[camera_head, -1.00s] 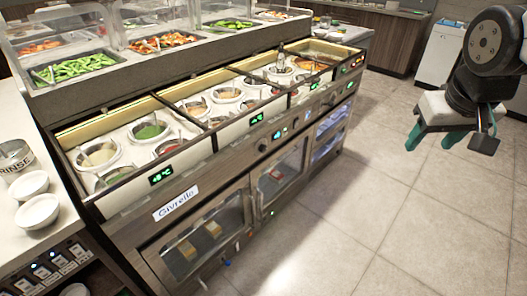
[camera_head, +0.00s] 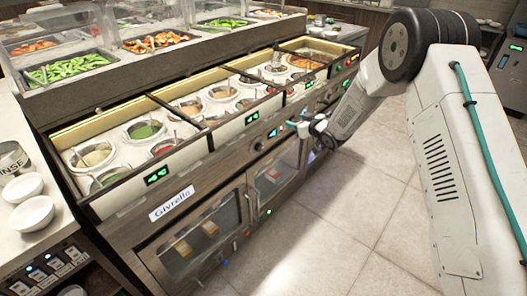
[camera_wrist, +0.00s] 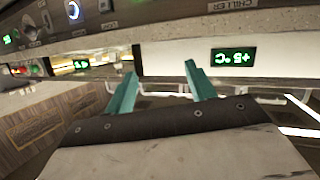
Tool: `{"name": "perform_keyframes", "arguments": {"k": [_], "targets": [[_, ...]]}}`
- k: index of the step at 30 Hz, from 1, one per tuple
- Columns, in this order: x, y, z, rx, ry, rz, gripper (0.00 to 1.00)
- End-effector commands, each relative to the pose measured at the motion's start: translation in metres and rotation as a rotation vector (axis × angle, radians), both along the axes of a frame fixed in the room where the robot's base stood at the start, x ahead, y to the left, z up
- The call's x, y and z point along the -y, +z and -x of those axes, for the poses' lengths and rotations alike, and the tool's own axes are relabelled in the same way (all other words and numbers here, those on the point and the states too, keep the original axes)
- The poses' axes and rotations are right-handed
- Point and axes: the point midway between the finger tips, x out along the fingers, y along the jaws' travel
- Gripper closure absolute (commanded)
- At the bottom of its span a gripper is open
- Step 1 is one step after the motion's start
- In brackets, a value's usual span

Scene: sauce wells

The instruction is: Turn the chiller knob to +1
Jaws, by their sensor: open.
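My gripper (camera_head: 303,128) is at the front panel of the sauce counter, right of a dark round knob (camera_head: 259,145) and a blue-lit control (camera_head: 272,132). In the wrist view my gripper (camera_wrist: 160,84) is open, with two teal fingers apart and nothing between them. A CHILLER label (camera_wrist: 236,4) shows at the upper right. A green display (camera_wrist: 233,57) below it appears to read +5°C. A knob (camera_wrist: 30,27) and a blue-lit control (camera_wrist: 73,10) show at the upper left. Which knob is the chiller's cannot be told. Contact with the panel is not visible.
Sauce wells (camera_head: 145,130) are set in the counter top. Glass-doored cabinets (camera_head: 200,245) are below the panel. White bowls (camera_head: 30,212) stand on the left counter. The tiled floor (camera_head: 330,225) in front is clear.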

Motion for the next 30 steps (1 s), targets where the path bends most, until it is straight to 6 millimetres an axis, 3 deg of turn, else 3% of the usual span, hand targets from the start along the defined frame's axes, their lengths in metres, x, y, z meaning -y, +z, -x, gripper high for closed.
{"name": "perform_keyframes", "arguments": {"k": [1, 6, 11, 17, 30], "targets": [[-0.013, -0.032, 0.003, 0.013, 0.046, -0.035, 0.45], [-0.049, -0.100, 0.022, 0.078, 0.187, -0.169, 0.45], [-0.065, -0.138, 0.043, 0.112, 0.267, -0.261, 0.45], [-0.075, -0.152, 0.049, 0.128, 0.301, -0.302, 0.45], [-0.125, -0.151, 0.011, 0.127, 0.300, -0.301, 0.45]]}}
